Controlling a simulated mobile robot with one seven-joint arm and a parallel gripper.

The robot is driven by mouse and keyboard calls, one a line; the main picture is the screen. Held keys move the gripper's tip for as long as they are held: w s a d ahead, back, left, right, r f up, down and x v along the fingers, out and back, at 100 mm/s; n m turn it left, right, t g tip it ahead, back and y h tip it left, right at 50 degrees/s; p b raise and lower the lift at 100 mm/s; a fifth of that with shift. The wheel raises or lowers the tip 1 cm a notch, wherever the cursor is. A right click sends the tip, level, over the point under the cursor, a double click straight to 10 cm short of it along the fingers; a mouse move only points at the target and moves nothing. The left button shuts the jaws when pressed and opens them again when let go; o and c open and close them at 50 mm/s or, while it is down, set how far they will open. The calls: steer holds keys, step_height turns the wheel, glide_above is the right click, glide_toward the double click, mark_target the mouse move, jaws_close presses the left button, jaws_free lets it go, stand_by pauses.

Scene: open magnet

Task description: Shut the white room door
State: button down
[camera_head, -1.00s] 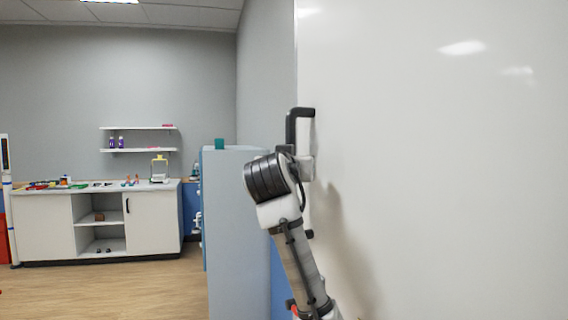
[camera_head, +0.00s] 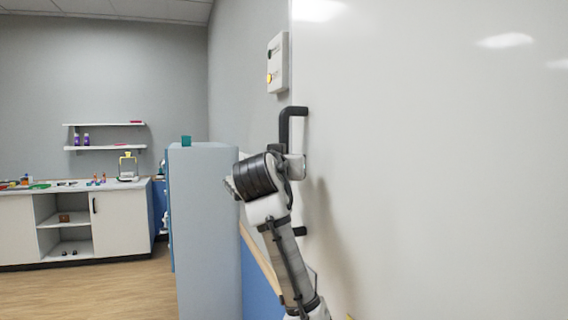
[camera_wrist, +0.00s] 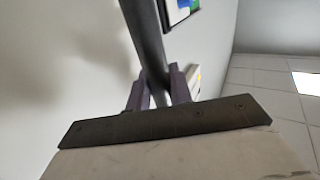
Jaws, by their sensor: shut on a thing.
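The white room door (camera_head: 440,170) is a large plain panel filling the right half of the head view. Its black bar handle (camera_head: 285,125) stands upright near the door's left edge. My gripper (camera_head: 283,158) is at the handle, its fingers mostly hidden by my wrist in the head view. In the wrist view the two dark fingers of my gripper (camera_wrist: 161,90) are shut around the dark handle bar (camera_wrist: 145,35), with the pale door face (camera_wrist: 60,60) to the left.
A white wall box (camera_head: 278,65) with a yellow button is left of the door edge. A grey-blue cabinet (camera_head: 205,230) stands left of my arm. A counter (camera_head: 75,187) and shelves (camera_head: 105,147) are at the back left. Wooden floor (camera_head: 110,295) is clear there.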

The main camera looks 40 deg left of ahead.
steer(key=c, duration=1.6)
jaws_free()
steer(key=shift+w+d+f, duration=0.15)
steer(key=shift+w+d, duration=0.05)
steer(key=shift+d, duration=0.1)
steer(key=o, duration=0.3)
steer(key=shift+w+d, duration=0.1)
steer(key=shift+d, duration=0.1)
steer(key=shift+a, duration=0.1)
steer(key=b+v, duration=0.5)
steer(key=v, duration=0.9)
steer(key=shift+r, duration=0.2)
steer(key=shift+a, duration=0.1)
